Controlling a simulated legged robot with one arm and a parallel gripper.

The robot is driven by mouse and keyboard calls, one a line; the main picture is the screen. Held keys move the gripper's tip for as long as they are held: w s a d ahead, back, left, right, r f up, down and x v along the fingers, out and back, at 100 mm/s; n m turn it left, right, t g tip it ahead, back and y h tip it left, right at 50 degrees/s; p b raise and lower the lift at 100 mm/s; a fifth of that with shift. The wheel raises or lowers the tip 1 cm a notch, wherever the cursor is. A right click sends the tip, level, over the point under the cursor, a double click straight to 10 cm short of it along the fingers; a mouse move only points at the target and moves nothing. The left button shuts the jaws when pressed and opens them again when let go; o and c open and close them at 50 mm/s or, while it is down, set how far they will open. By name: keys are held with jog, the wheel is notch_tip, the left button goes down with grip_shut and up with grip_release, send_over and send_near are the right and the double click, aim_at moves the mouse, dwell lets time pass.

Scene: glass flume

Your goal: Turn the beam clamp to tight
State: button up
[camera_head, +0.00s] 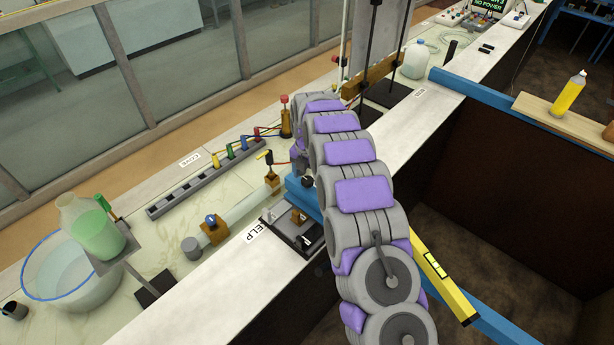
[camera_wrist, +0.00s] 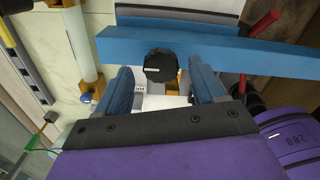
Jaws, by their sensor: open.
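The beam clamp's black knob (camera_wrist: 160,66) sits on the blue beam (camera_wrist: 225,54) in the wrist view, with a small pale mark on its face. The knob also shows in the head view (camera_head: 307,181), on the blue beam (camera_head: 303,197) just left of my arm. My gripper (camera_wrist: 161,77) is open, its two blue fingers either side of the knob and a little nearer the camera. The knob lies between the finger lines; I cannot tell whether either finger touches it. In the head view my arm hides most of the gripper.
A yellow level (camera_head: 440,270) lies right of my arm near the blue beam. A glass tube (camera_head: 245,208) with brass fittings and a power strip (camera_head: 205,180) with coloured plugs are on the left. A basin (camera_head: 70,285) stands lower left. A red-handled part (camera_wrist: 260,24) is right of the knob.

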jog(key=shift+f, duration=0.65)
jog(key=shift+c, duration=0.4)
jog(key=c, duration=1)
